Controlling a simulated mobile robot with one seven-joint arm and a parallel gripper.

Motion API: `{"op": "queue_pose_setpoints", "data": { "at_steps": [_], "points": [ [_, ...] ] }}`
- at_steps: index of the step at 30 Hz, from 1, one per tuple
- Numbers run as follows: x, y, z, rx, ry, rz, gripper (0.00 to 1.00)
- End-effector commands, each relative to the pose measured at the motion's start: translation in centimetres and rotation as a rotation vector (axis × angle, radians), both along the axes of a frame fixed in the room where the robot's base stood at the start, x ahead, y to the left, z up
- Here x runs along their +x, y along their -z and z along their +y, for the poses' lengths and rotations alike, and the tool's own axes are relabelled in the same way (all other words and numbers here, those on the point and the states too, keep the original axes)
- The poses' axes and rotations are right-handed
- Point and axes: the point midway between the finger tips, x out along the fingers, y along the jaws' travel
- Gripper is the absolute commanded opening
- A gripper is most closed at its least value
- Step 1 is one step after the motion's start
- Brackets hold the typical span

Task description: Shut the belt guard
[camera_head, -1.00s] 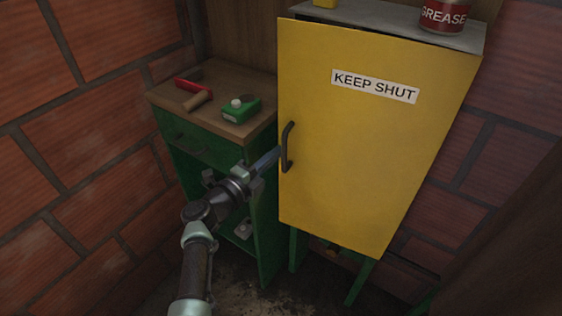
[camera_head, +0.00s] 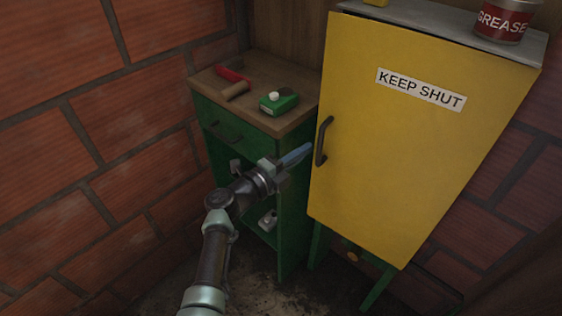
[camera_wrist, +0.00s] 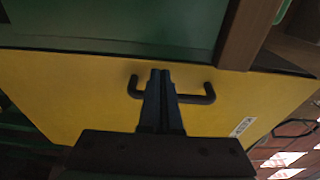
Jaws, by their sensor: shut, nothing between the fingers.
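The belt guard (camera_head: 400,150) is a yellow door marked "KEEP SHUT" on a cabinet at the right in the head view. It looks closed or nearly closed against the cabinet; a small gap cannot be ruled out. Its dark handle (camera_head: 324,141) is on its left edge, and also shows in the wrist view (camera_wrist: 197,98). My gripper (camera_head: 307,149) is shut and empty, its fingertips just left of the handle in the head view. In the wrist view the fingers overlap the middle of the handle; whether they touch it I cannot tell.
A green cabinet (camera_head: 235,140) with a wooden top stands left of the guard. On it are a red-handled tool (camera_head: 232,76) and a green container (camera_head: 279,102). A grease tin (camera_head: 503,20) stands above the guard. Brick walls are close on both sides.

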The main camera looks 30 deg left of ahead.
Motion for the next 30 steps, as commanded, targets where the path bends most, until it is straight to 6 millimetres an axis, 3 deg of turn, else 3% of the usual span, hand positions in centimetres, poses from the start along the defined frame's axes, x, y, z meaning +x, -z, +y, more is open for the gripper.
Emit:
{"op": "queue_pose_setpoints", "data": {
  "at_steps": [9, 15, 18, 20, 23, 27, 30],
  "points": [
    [-6.9, -0.4, 2.3, -0.003, -0.005, -0.001, 0.00],
    [-9.4, -0.3, 3.0, -0.002, -0.002, 0.000, 0.00],
    [-9.8, -0.6, 3.0, 0.010, 0.008, -0.001, 0.00],
    [-9.4, -1.6, 2.5, 0.039, 0.042, -0.001, 0.00],
    [-8.0, -4.9, 0.8, 0.154, 0.155, 0.010, 0.00],
    [-6.2, -10.0, -3.5, 0.434, 0.390, 0.088, 0.00],
    [-6.2, -12.1, -5.9, 0.666, 0.537, 0.197, 0.00]
  ]
}}
